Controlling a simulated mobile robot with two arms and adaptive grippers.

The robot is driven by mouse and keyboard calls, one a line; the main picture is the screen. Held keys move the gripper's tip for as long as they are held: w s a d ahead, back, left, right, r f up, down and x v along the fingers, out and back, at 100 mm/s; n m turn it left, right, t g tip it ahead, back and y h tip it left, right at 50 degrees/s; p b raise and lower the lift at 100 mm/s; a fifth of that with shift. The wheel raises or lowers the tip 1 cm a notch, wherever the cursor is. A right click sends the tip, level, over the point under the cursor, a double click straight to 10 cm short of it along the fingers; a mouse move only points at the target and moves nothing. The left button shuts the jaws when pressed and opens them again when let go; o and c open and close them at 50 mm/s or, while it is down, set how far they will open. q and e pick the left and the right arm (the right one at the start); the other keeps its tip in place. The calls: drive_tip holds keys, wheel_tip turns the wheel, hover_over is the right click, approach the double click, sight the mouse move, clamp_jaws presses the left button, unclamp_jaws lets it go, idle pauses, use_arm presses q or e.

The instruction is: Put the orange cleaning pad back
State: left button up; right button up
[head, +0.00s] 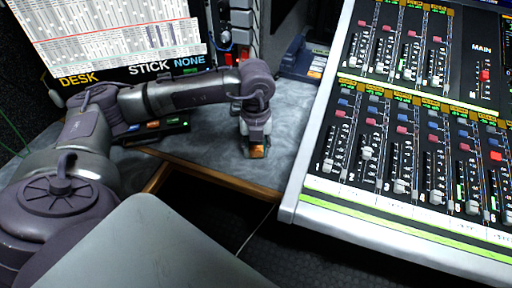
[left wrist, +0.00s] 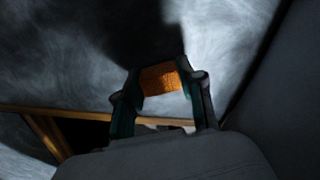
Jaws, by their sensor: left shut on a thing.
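The orange cleaning pad (left wrist: 161,78) is between the fingers of my left gripper (left wrist: 160,95) in the left wrist view. In the head view my left gripper (head: 257,150) points down over the grey desk top, shut on the pad (head: 257,152), of which only a small orange part shows. The pad is close to the desk surface; I cannot tell whether it touches. My right gripper is in neither view.
The grey desk top (head: 205,150) has a wooden front edge (head: 215,177) with a dark gap below it. A mixing console (head: 400,150) stands to the right. A monitor (head: 110,35) is at the back left.

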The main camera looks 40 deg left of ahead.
sight(256, 147)
use_arm(q)
drive_tip(key=shift+f, duration=0.1)
drive_tip(key=o, duration=1)
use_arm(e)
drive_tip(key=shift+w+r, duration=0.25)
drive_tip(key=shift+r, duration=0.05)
use_arm(q)
drive_tip(key=shift+r, duration=0.3)
wheel_tip(256, 147, up, 12)
drive_tip(key=p, duration=0.1)
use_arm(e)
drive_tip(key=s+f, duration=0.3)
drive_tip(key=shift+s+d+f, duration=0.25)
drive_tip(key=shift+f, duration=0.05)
use_arm(q)
drive_tip(key=shift+f, duration=0.15)
